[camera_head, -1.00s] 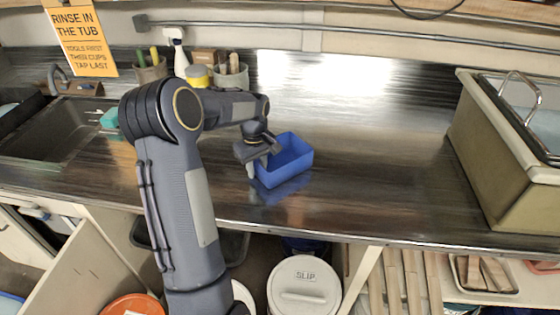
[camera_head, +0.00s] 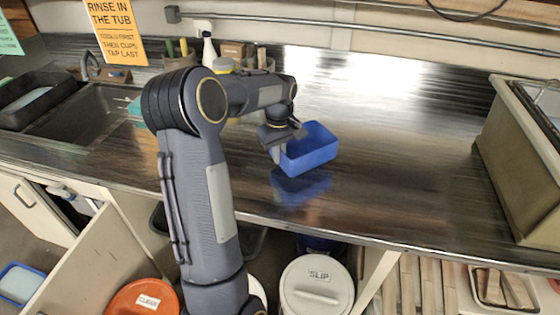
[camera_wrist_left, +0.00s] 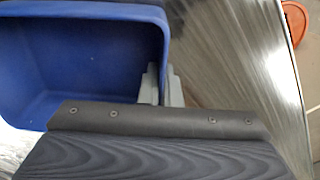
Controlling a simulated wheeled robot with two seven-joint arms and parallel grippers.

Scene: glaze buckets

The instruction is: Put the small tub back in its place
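The small tub (camera_head: 310,150) is a blue open rectangular box, held above the metal counter, with its reflection below it. It looks empty. My left gripper (camera_head: 280,150) is at the tub's left side in the head view. In the left wrist view, the fingers (camera_wrist_left: 164,88) are closed on one side wall of the tub (camera_wrist_left: 80,65), one finger inside and one outside. The tub looks roughly level. My right gripper is not in view.
The counter (camera_head: 400,170) is clear right of the tub up to a large beige tank (camera_head: 520,165). A sink (camera_head: 80,115) is at left. Lidded buckets (camera_head: 317,285) stand below the counter's front edge.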

